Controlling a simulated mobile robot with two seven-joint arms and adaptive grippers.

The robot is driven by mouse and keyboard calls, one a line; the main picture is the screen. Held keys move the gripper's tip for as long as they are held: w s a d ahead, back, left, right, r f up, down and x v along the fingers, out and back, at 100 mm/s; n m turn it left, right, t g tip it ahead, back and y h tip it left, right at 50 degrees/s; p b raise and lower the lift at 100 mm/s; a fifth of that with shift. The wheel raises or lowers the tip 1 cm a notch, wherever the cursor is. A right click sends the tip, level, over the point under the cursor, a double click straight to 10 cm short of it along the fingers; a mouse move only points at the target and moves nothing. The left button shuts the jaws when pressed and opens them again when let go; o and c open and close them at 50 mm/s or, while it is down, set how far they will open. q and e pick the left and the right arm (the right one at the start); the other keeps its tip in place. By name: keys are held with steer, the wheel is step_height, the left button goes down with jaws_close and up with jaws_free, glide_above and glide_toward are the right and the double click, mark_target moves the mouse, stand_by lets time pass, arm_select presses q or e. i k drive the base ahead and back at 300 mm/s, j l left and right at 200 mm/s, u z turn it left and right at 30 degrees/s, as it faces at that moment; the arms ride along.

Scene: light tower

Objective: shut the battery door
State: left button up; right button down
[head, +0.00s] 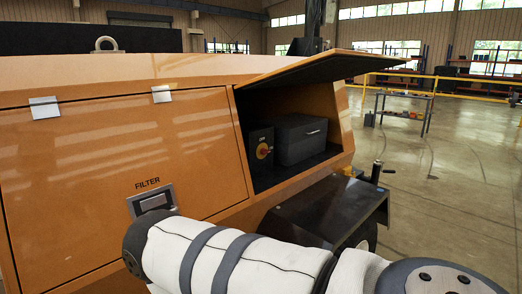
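The battery door (335,66) is a hinged flap at the upper right of the orange light tower body. It is raised wide open, tilted out over the compartment, with its dark underside showing. Inside the compartment (343,127) sit a dark grey battery box (302,143) and a red and yellow rotary switch (263,151) on a dark panel. One of my white arms crosses the bottom of the view, below the compartment and apart from the door. Neither gripper shows.
The closed FILTER door (110,165) with its latch (152,200) is left of the compartment. A black fender (335,208) juts out below the opening. Open concrete floor (440,180) lies to the right, with a workbench (400,108) and yellow railing (433,88) further back.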

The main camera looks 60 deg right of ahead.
mark_target(335, 64)
steer(key=i+j+z, duration=0.15)
steer(key=z, duration=0.25)
steer(key=i+j+z, duration=0.15)
steer(key=z, duration=0.25)
steer(key=i+j+z, duration=0.15)
steer(key=z, duration=0.25)
steer(key=j+z, duration=0.4)
steer(key=i+j+z, duration=0.1)
steer(key=j+z, duration=0.3)
steer(key=l+u, duration=0.15)
steer(key=l, duration=0.35)
steer(key=k+l+u, duration=0.15)
steer(key=l, duration=0.3)
steer(key=l+u, duration=0.1)
steer(key=l, duration=0.4)
steer(key=k+l+u, duration=0.15)
steer(key=l, duration=0.3)
steer(key=k+l+u, duration=0.15)
steer(key=l, duration=0.3)
steer(key=l+u, duration=0.15)
steer(key=l, duration=0.3)
